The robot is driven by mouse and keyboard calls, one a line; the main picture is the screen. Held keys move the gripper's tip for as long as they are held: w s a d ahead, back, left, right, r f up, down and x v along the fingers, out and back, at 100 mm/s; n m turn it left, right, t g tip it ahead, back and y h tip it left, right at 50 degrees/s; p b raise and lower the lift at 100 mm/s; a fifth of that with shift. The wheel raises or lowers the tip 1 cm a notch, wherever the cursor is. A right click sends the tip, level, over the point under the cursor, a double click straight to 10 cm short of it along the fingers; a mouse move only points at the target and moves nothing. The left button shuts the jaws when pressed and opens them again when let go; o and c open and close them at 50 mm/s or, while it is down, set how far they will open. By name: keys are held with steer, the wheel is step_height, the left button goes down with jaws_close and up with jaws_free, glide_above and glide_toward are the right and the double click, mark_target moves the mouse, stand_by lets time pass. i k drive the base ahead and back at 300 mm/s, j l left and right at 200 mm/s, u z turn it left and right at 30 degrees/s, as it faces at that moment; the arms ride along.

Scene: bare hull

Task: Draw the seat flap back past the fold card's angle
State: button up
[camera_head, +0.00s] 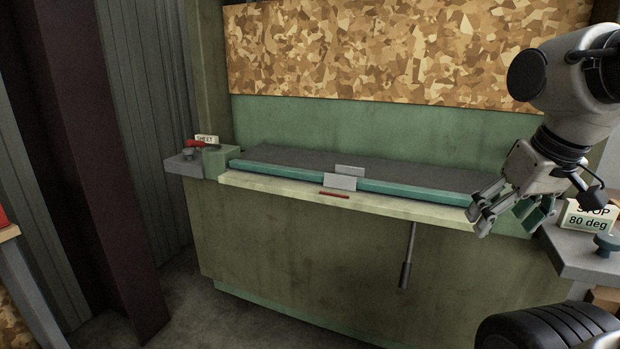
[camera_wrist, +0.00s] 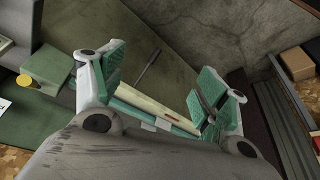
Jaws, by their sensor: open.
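The seat flap (camera_head: 420,188), a long grey panel with a teal front edge, lies flat on the green bench in the head view. A pale grey tab (camera_head: 340,182) sits at the middle of its front edge. The fold card (camera_head: 590,216), a white card reading "STOP 80 deg", stands at the far right. My gripper (camera_head: 507,218) is open and empty near the bench's right end, left of the card. In the wrist view its spread fingers (camera_wrist: 160,78) frame the cream bench edge (camera_wrist: 148,105), with part of the flap hidden behind my wrist.
A lever (camera_head: 407,262) hangs from the bench front. A red strip (camera_head: 334,195) marks the cream rail. A grey bracket (camera_head: 182,165) with a small card and red piece stands left. The speckled backboard (camera_head: 400,50) rises behind.

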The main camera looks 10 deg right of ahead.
mark_target(339, 181)
steer(key=i+j, duration=0.2)
steer(key=i, duration=0.15)
steer(key=i+j+u, duration=0.1)
steer(key=i, duration=0.3)
steer(key=i+j+u, duration=0.1)
steer(key=i+j, duration=0.15)
steer(key=i, duration=0.1)
